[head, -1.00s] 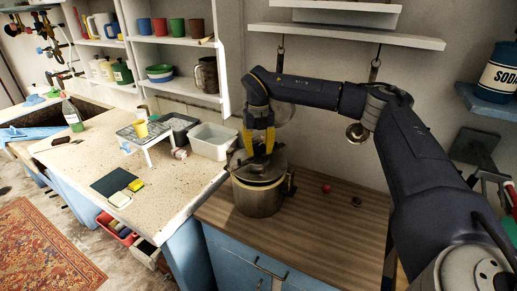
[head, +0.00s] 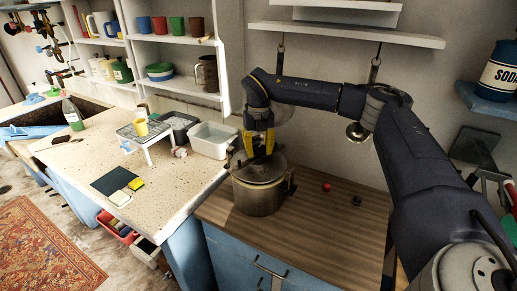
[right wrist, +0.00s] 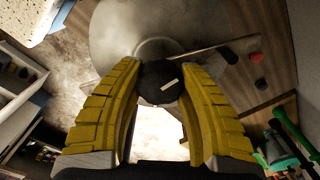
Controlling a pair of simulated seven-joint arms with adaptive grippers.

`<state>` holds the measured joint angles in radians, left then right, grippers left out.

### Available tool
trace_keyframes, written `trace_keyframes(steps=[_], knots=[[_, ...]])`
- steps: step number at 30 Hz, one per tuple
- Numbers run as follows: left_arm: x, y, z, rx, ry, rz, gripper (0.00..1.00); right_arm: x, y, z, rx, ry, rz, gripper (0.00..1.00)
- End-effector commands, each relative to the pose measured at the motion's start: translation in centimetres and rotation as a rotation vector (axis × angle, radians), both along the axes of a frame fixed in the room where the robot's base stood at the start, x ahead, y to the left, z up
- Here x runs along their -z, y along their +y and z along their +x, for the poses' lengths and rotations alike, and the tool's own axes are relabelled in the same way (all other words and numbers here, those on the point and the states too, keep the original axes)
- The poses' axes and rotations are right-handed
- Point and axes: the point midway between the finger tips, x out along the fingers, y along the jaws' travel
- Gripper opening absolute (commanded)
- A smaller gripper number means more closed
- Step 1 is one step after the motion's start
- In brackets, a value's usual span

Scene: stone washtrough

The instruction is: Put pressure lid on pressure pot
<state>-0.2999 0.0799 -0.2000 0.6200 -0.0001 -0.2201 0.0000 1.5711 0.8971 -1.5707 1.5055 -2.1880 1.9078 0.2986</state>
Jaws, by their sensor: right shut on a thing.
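The pressure pot (head: 258,198) is a brownish metal pot standing on the wooden counter in the head view. The round grey pressure lid (head: 266,174) is over its mouth and looks roughly level with the rim; I cannot tell whether it is fully seated. My right gripper (head: 260,152) has yellow fingers pointing down over the lid. In the right wrist view the gripper (right wrist: 160,88) is shut on the lid's black knob (right wrist: 160,78), with the grey lid (right wrist: 125,30) behind it. My left gripper is out of view.
A red knob (head: 326,187) and a dark knob (head: 357,200) are on the wooden counter (head: 335,225), right of the pot. A white basin (head: 213,141) and small rack (head: 146,131) stand on the speckled worktop to the left. Shelves hang above.

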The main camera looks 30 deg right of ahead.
Motion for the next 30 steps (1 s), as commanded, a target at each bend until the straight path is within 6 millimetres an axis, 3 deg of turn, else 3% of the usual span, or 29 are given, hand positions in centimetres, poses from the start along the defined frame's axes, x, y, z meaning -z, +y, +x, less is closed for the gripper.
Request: trace_keyframes(steps=[30], knots=[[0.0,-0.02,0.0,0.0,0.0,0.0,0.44,0.82,0.0,0.04,0.001,-0.001,0.001,0.0]])
